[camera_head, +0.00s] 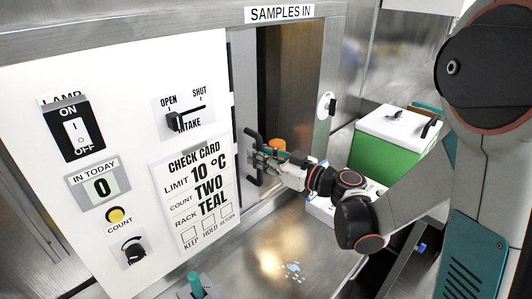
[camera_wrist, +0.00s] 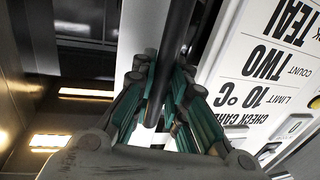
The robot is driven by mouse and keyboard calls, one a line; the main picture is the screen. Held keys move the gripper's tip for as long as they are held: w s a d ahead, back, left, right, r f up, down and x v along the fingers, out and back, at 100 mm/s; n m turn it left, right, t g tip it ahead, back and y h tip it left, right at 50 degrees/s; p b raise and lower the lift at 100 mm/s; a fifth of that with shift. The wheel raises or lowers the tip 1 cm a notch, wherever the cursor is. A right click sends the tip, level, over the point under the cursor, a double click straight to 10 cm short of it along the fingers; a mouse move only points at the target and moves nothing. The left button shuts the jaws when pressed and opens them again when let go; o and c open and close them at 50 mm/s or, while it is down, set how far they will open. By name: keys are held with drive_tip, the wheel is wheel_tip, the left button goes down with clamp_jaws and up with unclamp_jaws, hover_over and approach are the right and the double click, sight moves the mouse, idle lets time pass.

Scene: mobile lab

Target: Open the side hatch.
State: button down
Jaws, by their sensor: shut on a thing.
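The side hatch (camera_head: 240,90) sits under the "SAMPLES IN" sign in the head view. An orange thing (camera_head: 276,145) shows inside the opening, partly hidden by my gripper.
Left of the hatch is a white panel with an INTAKE lever (camera_head: 176,122), a lamp switch (camera_head: 75,131), a yellow button (camera_head: 115,214) and a check card (camera_head: 193,190). A green box with a white lid (camera_head: 395,125) stands at right. The steel counter (camera_head: 235,270) below is mostly clear.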

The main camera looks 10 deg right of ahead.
drive_tip(key=c, duration=1.6)
unclamp_jaws()
drive_tip(key=shift+o, duration=0.2)
drive_tip(key=v, duration=1.2)
